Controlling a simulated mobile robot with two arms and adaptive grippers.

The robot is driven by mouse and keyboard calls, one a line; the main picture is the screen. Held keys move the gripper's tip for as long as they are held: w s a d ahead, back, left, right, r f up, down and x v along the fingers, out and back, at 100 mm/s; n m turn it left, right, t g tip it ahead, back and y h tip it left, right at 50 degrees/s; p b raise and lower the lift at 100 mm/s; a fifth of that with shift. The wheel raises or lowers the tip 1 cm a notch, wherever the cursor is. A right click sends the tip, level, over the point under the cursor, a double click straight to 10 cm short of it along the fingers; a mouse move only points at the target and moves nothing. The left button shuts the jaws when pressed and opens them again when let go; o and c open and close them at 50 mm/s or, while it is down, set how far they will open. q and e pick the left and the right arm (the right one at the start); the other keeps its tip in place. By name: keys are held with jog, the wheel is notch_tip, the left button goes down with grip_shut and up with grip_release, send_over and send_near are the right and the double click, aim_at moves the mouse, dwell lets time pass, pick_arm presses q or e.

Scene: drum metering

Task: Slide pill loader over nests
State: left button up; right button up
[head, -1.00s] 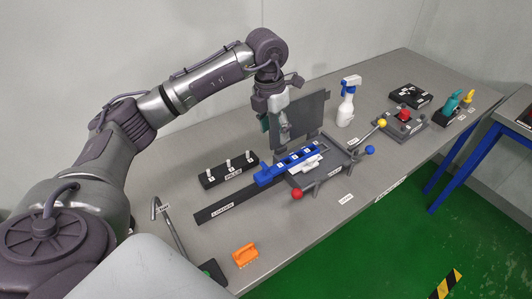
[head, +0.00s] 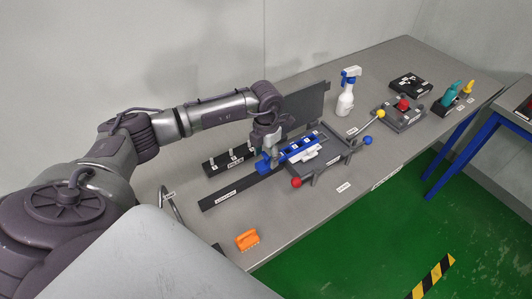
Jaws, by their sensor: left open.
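The blue pill loader (head: 300,149) lies at the right end of the dark loader rail (head: 230,192), over the left part of the grey nest fixture (head: 325,167). White pieces (head: 309,157) show along its front side. The nests under the loader are hidden. My left gripper (head: 267,158) is lowered at the loader's left end, with its fingers down around or beside the blue end; I cannot tell if they touch it. The gripper is open. My right gripper is not in view.
A grey upright plate (head: 306,104) stands behind the fixture. A dark block with white pegs (head: 232,157) is behind the rail. A white spray bottle (head: 346,95), a red-knobbed device (head: 402,106) and an orange piece (head: 247,239) stand on the table. The front right table is clear.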

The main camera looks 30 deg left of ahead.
aim_at(289, 150)
pick_arm(q)
jog(key=shift+f, duration=0.2)
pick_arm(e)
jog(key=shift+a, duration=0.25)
pick_arm(q)
jog(key=shift+c, duration=0.3)
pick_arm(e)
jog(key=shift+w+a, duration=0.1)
pick_arm(q)
grip_shut()
jog(key=w+b, duration=0.1)
jog(key=w+d+b, duration=0.1)
jog(key=w, duration=0.1)
jog(key=w+b, duration=0.1)
jog(key=shift+w+d+f+b, duration=0.1)
jog(key=shift+w+d+b, duration=0.05)
jog(key=shift+d+b, duration=0.25)
jog(key=shift+w, duration=0.1)
jog(key=shift+r, duration=0.3)
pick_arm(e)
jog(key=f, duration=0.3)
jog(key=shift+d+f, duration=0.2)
